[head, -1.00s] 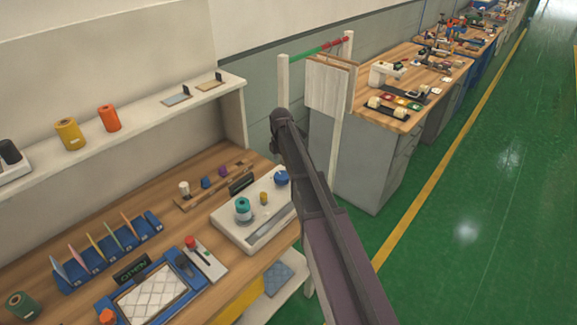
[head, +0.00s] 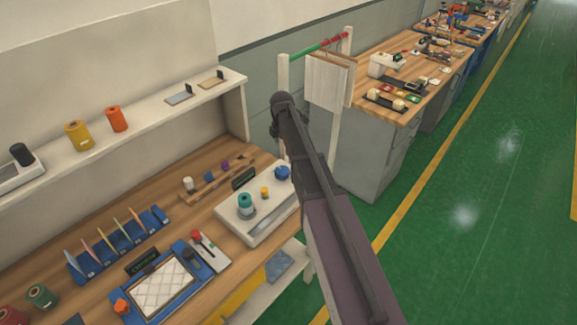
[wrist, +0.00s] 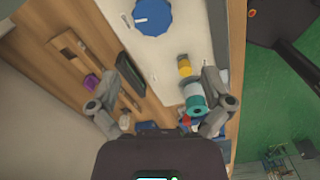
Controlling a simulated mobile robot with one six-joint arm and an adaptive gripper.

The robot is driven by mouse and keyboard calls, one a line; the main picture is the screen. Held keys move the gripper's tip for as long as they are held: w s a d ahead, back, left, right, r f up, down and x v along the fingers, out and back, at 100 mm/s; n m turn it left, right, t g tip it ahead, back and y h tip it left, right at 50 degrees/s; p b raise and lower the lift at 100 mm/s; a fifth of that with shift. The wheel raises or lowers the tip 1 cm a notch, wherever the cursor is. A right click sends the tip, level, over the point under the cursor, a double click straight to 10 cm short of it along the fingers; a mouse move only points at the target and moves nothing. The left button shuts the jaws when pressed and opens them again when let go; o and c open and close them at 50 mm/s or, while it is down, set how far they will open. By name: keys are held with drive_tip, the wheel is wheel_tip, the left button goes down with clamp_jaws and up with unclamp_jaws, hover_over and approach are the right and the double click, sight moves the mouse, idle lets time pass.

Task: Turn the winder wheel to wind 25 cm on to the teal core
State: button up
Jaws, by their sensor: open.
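The winder (head: 268,222) is a pale box at the right end of the wooden bench. Its blue winder wheel (head: 282,173) is at the far right corner and shows at the top of the wrist view (wrist: 152,16). The teal core (head: 245,200) stands upright near the front left of the winder; it also shows in the wrist view (wrist: 194,92), close to the right finger. A small yellow piece (wrist: 184,67) lies between core and wheel. My gripper (wrist: 160,108) is open and empty, with its fingers spread above the bench. The arm hides it in the head view.
A rack with small spools (head: 215,174) stands behind the winder. A blue tray with a quilted pad (head: 162,287) and a blue divider rack (head: 118,245) lie to the left. A shelf (head: 130,130) runs above. Green floor is open at right.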

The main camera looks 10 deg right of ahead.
drive_tip(key=s+f+m+b, duration=0.1)
drive_tip(key=s+f+m, duration=0.1)
drive_tip(key=s+m, duration=0.5)
drive_tip(key=shift+s+b, duration=0.35)
drive_tip(key=shift+s, duration=0.9)
drive_tip(key=s+f+m+b, duration=0.3)
drive_tip(key=s+m, duration=1.1)
drive_tip(key=s, duration=0.4)
drive_tip(key=shift+s+f, duration=0.15)
drive_tip(key=shift+f, duration=0.05)
idle(1.7)
